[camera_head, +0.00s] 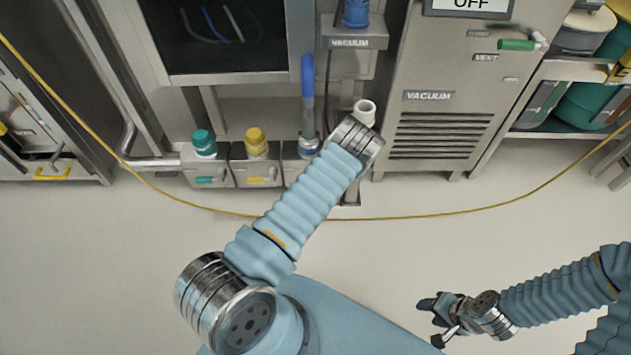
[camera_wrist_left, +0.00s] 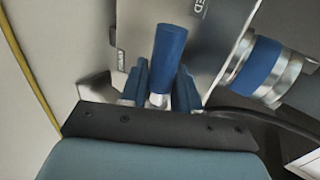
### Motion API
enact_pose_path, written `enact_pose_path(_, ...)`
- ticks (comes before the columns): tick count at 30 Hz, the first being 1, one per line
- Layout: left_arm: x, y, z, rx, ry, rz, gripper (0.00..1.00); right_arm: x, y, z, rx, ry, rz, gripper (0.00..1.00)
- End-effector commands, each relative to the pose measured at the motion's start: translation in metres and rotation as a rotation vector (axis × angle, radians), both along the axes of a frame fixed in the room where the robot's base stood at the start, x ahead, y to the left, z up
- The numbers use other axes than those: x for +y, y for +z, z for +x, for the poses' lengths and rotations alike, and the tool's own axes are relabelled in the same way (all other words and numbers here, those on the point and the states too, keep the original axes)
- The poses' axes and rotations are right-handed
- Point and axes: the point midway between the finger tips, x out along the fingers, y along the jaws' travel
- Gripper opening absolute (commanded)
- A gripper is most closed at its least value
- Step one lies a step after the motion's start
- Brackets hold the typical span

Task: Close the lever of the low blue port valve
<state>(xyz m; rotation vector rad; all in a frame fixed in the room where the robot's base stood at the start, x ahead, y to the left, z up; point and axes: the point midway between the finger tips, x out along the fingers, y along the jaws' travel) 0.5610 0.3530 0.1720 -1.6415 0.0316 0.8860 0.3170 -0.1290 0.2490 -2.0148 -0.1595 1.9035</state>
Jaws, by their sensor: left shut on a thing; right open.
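The low blue port valve is a grey metal box with a blue lever (camera_wrist_left: 168,48), seen close in the left wrist view. My left gripper (camera_wrist_left: 161,74) has its two blue fingers on either side of the lever and is shut on it. The lever's grip sticks out beyond the fingertips. In the head view my left arm reaches down to the valve box (camera_head: 290,168) and hides the lever and the left gripper. A blue hose coupling (camera_head: 308,147) sits on top of the box. My right gripper (camera_head: 431,322) is open and empty over the floor at the lower right.
Teal (camera_head: 204,142) and yellow (camera_head: 256,141) port valves stand left of the blue one. A white port (camera_head: 364,110) is beside my left wrist. A vacuum cabinet (camera_head: 440,95) stands right. A yellow hose (camera_head: 400,216) crosses the otherwise clear floor (camera_head: 110,270).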

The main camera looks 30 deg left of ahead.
Motion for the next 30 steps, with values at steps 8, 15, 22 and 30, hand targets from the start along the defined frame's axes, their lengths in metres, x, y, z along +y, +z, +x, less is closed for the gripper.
enact_pose_path(8, 0.0001, 0.0002, -0.0006, 0.012, -0.001, 0.015, 0.0, -0.0006, -0.001, 0.0002, 0.0, -0.001, -0.001, 0.49)
enact_pose_path(15, 0.0, 0.0003, -0.0005, 0.01, -0.001, 0.015, 0.33, -0.0006, -0.001, 0.0002, 0.0, -0.001, -0.001, 0.49)
enact_pose_path(22, -0.0001, 0.0003, -0.0001, 0.009, -0.001, 0.013, 0.49, -0.0005, -0.001, 0.0001, 0.0, -0.001, -0.001, 0.49)
enact_pose_path(30, -0.0047, 0.006, -0.0062, 0.009, -0.001, 0.012, 0.49, -0.0002, 0.0009, 0.0, 0.0, 0.0, 0.0, 0.49)
